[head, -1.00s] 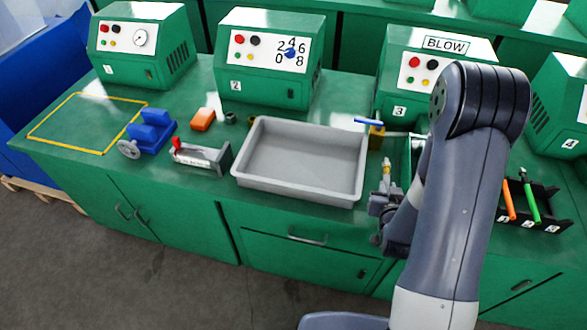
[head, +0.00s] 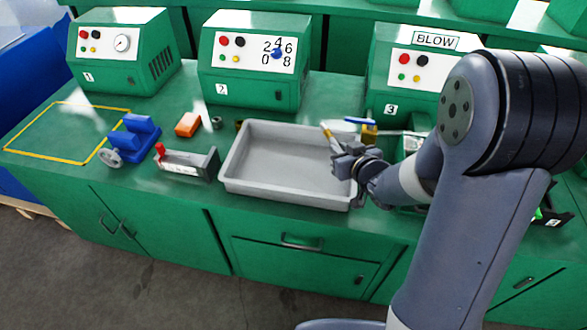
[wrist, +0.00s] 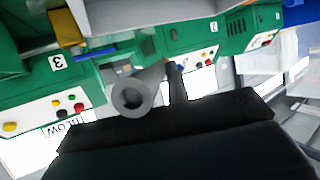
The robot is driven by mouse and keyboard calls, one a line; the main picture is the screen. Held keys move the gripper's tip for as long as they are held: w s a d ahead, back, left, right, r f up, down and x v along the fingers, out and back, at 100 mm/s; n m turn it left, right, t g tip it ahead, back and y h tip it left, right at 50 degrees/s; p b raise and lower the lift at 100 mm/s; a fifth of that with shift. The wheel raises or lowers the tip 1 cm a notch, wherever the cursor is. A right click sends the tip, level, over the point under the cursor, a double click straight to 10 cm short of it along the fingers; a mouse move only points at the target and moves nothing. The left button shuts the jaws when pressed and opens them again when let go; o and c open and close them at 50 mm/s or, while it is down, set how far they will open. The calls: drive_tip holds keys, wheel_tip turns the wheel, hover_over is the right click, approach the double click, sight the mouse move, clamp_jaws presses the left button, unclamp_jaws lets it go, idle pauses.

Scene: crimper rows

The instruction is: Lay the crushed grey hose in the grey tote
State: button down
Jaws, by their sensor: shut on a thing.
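The grey tote (head: 278,194) is a shallow open tray on the green bench, and the part of its inside that shows looks empty. My gripper (head: 341,152) is over the tote's right side, shut on the grey hose. The hose shows in the wrist view as a short grey tube (wrist: 140,90) with its open end towards the camera. In the head view a small brass-coloured end (head: 327,133) sticks up beside the jaws. My gripper hides part of the hose, and I cannot make out its crushed part.
A brass valve with a blue handle (head: 368,130) stands just right of the tote. A clamp with a red knob (head: 186,162), a blue vise (head: 134,138) and an orange block (head: 188,124) are to the left. Numbered green machines (head: 255,70) line the back. My arm hides much of the right.

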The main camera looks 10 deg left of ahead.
drive_tip(key=s+a+r+n+g+y, duration=0.7)
drive_tip(key=s+a+r+n+g, duration=0.1)
drive_tip(key=s+a+n+g, duration=0.2)
drive_tip(key=shift+a+r+n+g, duration=0.3)
drive_tip(key=shift+a+n+g, duration=0.2)
drive_tip(key=shift+a+n, duration=0.45)
